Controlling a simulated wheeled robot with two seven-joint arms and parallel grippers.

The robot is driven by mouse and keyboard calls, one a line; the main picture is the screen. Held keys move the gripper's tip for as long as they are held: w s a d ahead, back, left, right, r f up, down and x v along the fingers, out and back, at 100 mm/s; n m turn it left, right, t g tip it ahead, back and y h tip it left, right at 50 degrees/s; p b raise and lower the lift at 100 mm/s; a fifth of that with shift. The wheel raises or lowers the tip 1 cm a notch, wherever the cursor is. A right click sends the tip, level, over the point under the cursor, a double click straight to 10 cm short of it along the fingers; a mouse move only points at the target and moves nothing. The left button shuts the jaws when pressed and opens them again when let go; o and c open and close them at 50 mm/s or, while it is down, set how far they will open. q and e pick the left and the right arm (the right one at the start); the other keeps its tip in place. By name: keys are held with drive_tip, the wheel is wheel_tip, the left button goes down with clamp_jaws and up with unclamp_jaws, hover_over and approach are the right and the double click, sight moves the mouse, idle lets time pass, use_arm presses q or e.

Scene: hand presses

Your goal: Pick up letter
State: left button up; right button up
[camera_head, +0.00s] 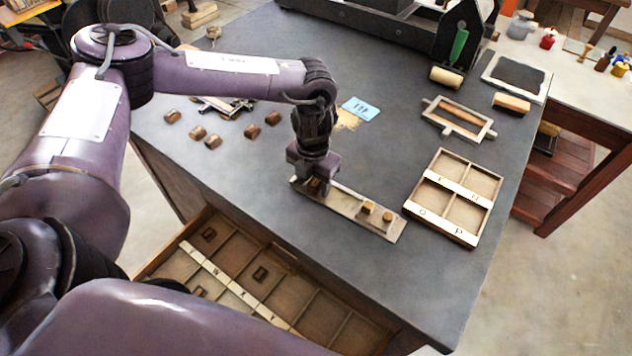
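Small brown letter blocks lie in several places. Two letter blocks (368,207) sit on the right part of a flat wooden tray (345,206) near the table's front. A few more blocks (260,274) lie in the compartments of the open drawer below. My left gripper (317,188) points down at the left end of the flat tray. Its fingertips are small and dark, and a brownish patch shows there; I cannot tell whether it holds a block. My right gripper is not in view.
A divided letter case (441,209) with lettered strips stands at the table's right. Behind it are a wooden frame (459,118), a roller (446,77) and a dark press (400,25). The open drawer (322,318) juts out at the front. A blue card (361,109) lies mid-table.

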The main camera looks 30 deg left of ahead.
use_arm(q)
drive_tip(key=c, duration=0.7)
drive_tip(key=shift+c, duration=1.1)
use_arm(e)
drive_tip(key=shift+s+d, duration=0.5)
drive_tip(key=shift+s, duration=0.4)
use_arm(q)
drive_tip(key=shift+r, duration=0.15)
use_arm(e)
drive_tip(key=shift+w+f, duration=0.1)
use_arm(q)
drive_tip(key=shift+r, duration=0.3)
wheel_tip(320, 180, up, 8)
drive_tip(key=b, duration=0.2)
wheel_tip(320, 180, up, 11)
drive_tip(key=p, duration=0.2)
hover_over(314, 184)
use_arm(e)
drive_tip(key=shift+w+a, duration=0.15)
